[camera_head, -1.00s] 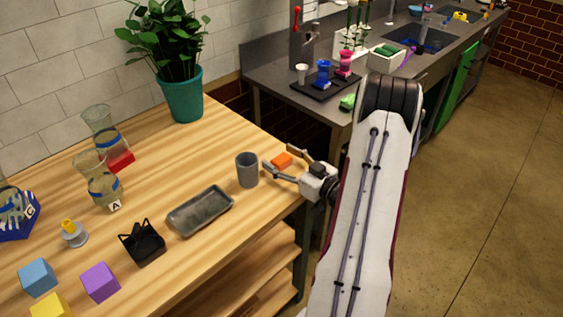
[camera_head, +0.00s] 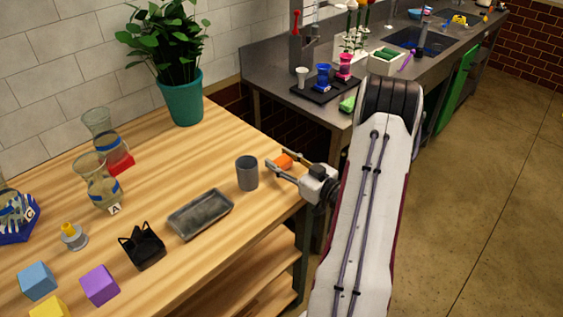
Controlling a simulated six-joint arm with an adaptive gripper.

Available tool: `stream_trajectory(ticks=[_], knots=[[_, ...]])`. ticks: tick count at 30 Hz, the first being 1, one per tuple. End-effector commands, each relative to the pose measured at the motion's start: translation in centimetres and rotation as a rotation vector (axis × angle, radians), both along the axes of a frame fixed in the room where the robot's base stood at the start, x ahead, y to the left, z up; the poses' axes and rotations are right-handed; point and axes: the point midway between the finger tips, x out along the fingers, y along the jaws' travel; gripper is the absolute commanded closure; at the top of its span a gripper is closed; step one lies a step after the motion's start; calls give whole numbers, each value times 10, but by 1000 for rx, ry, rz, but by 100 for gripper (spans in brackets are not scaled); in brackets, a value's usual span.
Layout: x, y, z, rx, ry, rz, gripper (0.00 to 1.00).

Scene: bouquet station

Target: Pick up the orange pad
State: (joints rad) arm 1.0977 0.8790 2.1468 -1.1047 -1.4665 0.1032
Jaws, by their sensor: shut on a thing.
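The orange pad (camera_head: 284,162) is a small flat orange block at the right end of the wooden table. My gripper (camera_head: 280,162) reaches in from the right with its two fingers on either side of the pad. The fingers are shut on the pad. Part of the pad is hidden by the fingers. I cannot tell whether the pad touches the table or is slightly above it.
A grey cup (camera_head: 247,173) stands just left of my gripper. A grey tray (camera_head: 201,214), a black holder (camera_head: 142,246) and glass vases (camera_head: 99,182) stand further left. A potted plant (camera_head: 184,97) is at the back. The wood between plant and cup is clear.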

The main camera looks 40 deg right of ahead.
Motion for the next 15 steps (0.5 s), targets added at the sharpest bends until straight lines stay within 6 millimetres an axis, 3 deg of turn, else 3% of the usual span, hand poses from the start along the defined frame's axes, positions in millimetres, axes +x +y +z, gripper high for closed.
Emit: stream_trajectory(ticks=[15], knots=[[0,0,51,-4,-3,0,78]])
